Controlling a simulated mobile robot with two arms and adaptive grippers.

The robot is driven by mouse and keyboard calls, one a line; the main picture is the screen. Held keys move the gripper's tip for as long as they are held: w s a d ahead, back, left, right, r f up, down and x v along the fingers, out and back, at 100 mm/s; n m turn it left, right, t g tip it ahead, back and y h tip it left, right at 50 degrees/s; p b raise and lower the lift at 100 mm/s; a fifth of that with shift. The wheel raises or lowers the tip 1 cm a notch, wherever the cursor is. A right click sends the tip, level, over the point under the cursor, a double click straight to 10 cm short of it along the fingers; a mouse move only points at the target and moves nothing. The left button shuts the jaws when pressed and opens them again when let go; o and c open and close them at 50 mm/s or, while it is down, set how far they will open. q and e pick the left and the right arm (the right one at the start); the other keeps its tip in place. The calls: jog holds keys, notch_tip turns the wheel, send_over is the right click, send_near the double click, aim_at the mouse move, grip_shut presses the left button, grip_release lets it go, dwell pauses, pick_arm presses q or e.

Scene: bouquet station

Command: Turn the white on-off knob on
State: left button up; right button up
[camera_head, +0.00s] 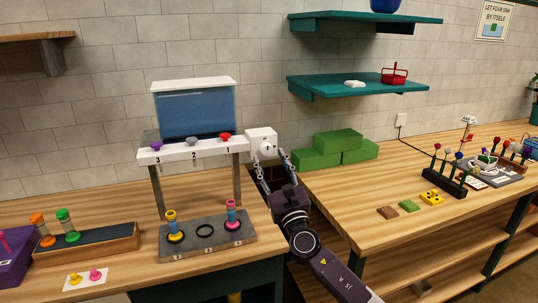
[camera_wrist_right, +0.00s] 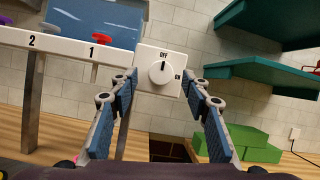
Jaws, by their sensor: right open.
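The white on-off knob (camera_wrist_right: 160,73) sits on the front of a white square box (camera_wrist_right: 145,53), at the right end of the white numbered rail. OFF is printed above the knob and ON to its right; its dark mark points up toward OFF. In the head view the knob (camera_head: 267,150) shows small on the box (camera_head: 256,134). My right gripper (camera_head: 269,160) is open in front of the box. In the wrist view its blue-padded fingers stand either side of the knob, apart from it; the remaining depth is hard to tell. My left gripper is not in view.
The rail (camera_head: 176,153) with purple, grey and red knobs stands left, above a grey base (camera_head: 240,232) with yellow and pink pieces. Green blocks (camera_head: 338,138) lie on the right table. Teal shelves (camera_head: 340,86) hang above. A dark gap separates the tables.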

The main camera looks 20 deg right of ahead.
jog(key=shift+x, duration=1.1)
jog(key=c, duration=1.2)
jog(key=shift+o, duration=0.2)
